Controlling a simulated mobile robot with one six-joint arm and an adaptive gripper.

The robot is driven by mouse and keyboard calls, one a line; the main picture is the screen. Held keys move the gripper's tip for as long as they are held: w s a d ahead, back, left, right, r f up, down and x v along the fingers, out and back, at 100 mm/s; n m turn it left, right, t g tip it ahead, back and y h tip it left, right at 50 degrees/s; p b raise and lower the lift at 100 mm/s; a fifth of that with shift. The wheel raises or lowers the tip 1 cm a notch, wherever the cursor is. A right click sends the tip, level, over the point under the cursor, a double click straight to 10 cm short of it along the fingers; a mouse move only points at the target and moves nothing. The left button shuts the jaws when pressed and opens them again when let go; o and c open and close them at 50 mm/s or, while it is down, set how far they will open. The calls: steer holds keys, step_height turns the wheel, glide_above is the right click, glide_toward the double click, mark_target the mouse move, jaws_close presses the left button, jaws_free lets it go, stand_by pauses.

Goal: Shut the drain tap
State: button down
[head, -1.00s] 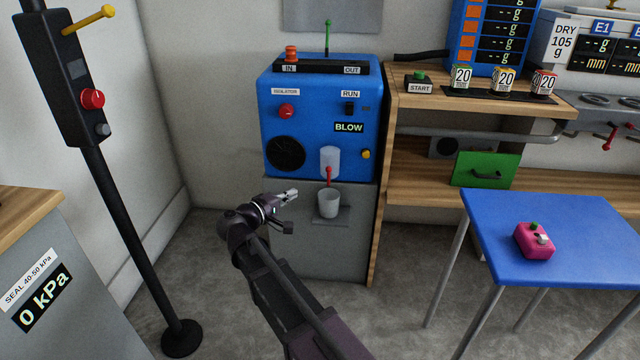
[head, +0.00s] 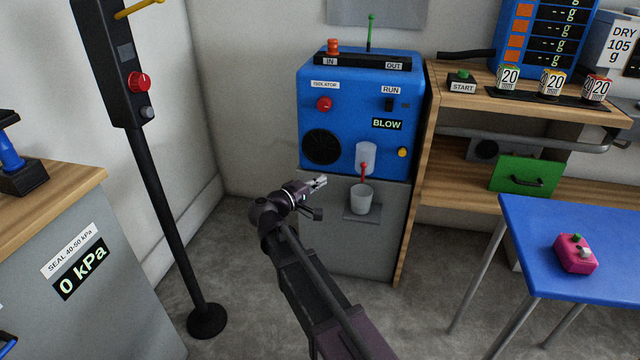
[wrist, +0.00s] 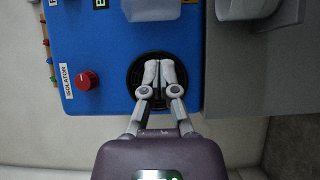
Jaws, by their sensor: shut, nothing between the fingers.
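The drain tap (head: 364,171) is a small red piece below the clear bowl (head: 366,155) on the front of the blue machine (head: 350,95). It looks roughly vertical, but it is too small to tell whether it is open. A pale cup (head: 361,198) stands under it on a small grey shelf. My gripper (head: 319,183) is shut and empty, left of the cup and apart from it. In the wrist view its closed fingertips (wrist: 158,68) overlap the dark round vent (wrist: 135,75). The bowl (wrist: 150,9) is cut off at the top edge there, and the tap is not visible.
A red isolator knob (head: 324,104) sits above the vent. A wooden bench (head: 455,100) stands close on the machine's right. A black post (head: 165,215) with a red knob is at left. A blue table (head: 530,225) carries a pink box (head: 576,253).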

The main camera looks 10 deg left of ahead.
mark_target(363, 173)
steer(key=x, duration=0.3)
steer(key=d+x, duration=0.1)
steer(key=x, duration=0.2)
steer(key=s+x, duration=0.1)
steer(key=x, duration=0.2)
steer(key=shift+d, duration=0.2)
steer(key=shift+w+d, duration=0.25)
steer(key=shift+d, duration=0.6)
steer(key=shift+a+r, duration=0.1)
steer(key=shift+a, duration=0.1)
steer(key=shift+p, duration=0.3)
